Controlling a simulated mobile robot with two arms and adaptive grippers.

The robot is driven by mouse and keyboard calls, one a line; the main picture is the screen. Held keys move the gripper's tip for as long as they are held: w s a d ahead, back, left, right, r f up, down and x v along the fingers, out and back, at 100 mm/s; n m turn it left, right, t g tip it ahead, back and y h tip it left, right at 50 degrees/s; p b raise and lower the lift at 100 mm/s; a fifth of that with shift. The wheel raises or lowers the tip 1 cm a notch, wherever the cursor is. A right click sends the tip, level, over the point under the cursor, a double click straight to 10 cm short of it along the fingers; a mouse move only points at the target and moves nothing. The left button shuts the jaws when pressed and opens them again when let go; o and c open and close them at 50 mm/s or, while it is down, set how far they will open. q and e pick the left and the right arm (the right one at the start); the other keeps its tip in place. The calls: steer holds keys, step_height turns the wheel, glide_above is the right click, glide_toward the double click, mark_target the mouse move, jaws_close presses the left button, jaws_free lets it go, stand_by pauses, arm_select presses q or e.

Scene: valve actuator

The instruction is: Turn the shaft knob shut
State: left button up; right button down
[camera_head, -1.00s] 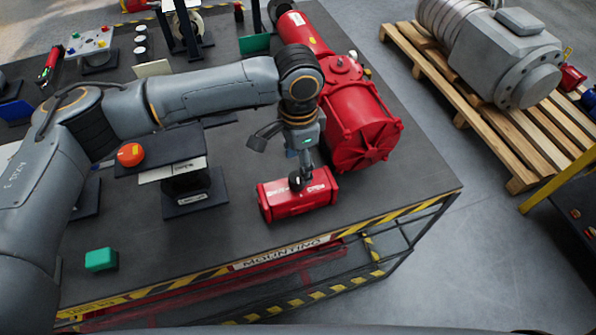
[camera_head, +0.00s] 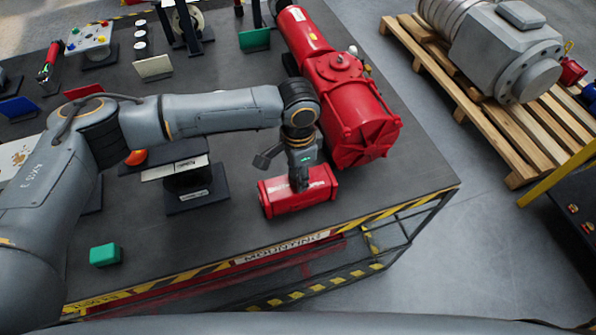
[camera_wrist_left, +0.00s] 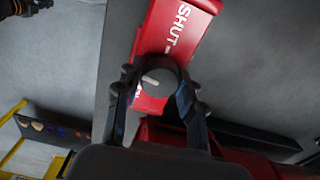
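A small red actuator box (camera_head: 320,187) sits near the table's front edge, beside a large red actuator. In the left wrist view its top (camera_wrist_left: 172,35) carries the white word SHUT. The round dark grey shaft knob (camera_wrist_left: 157,86) has a pale pointer mark lying roughly crosswise in that view, not towards the word. My left gripper (camera_head: 299,184) points down onto the box and hides the knob in the head view. In the left wrist view its fingers (camera_wrist_left: 157,97) stand apart on either side of the knob; firm contact is not visible. My right gripper is out of view.
The large red actuator (camera_head: 362,125) stands close behind the box. A green block (camera_head: 105,254) lies at the front left, and a dark stand (camera_head: 195,190) is left of the box. Bare tabletop (camera_head: 215,233) lies between them.

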arm_select(q)
steer(key=shift+r+m+p, duration=0.1)
steer(key=shift+m+p, duration=0.7)
steer(key=shift+m, duration=0.6)
steer(key=m+p, duration=0.1)
steer(key=m, duration=0.2)
steer(key=shift+m, duration=0.4)
steer(key=m+p, duration=0.1)
steer(key=m, duration=0.3)
steer(key=shift+m, duration=2.8)
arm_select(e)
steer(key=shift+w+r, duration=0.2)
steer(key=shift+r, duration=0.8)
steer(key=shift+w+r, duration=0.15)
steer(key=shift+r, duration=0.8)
arm_select(q)
steer(key=o, duration=1.2)
